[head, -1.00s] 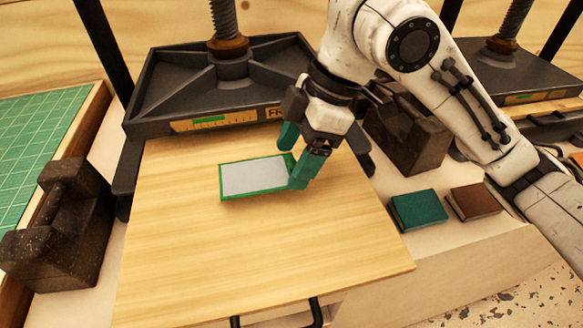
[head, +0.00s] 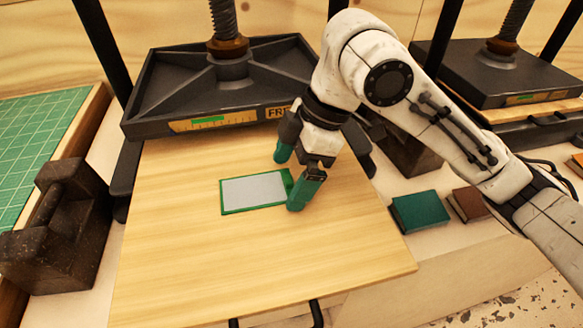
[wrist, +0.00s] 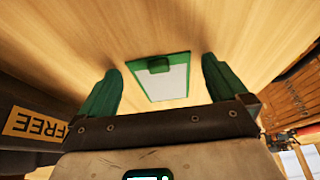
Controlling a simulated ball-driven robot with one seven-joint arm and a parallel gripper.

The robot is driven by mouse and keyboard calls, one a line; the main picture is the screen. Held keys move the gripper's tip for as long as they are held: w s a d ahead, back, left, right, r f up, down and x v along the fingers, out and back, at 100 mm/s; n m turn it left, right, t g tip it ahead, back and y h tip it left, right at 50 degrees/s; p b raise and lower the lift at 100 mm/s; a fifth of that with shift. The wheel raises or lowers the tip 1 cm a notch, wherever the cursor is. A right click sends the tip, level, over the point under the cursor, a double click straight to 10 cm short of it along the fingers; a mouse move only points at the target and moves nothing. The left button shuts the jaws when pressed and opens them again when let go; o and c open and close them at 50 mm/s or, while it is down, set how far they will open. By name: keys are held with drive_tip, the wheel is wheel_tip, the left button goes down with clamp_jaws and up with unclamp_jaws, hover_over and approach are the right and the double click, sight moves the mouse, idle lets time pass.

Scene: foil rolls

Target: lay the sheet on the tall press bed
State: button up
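The sheet (head: 255,190) is a thin grey rectangle with a green border. It lies flat on the pale wooden bed (head: 200,260) of the left press. In the wrist view the sheet (wrist: 165,84) shows a dark green tab at its near-top edge. My gripper (head: 294,172) has green fingers and is at the sheet's right end. In the wrist view my gripper (wrist: 161,66) is open, its fingers apart on either side of the tab and not touching it.
The dark press platen (head: 230,85) with a FREE label stands behind the bed. A dark iron weight (head: 60,235) is at left, beside a green cutting mat (head: 35,140). A teal block (head: 420,210) and a brown block (head: 468,203) lie at right. The bed's front is clear.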

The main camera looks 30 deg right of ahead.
drive_tip(key=p+v, duration=0.1)
drive_tip(key=v, duration=1.1)
drive_tip(key=shift+r+p, duration=0.2)
drive_tip(key=shift+p, duration=0.2)
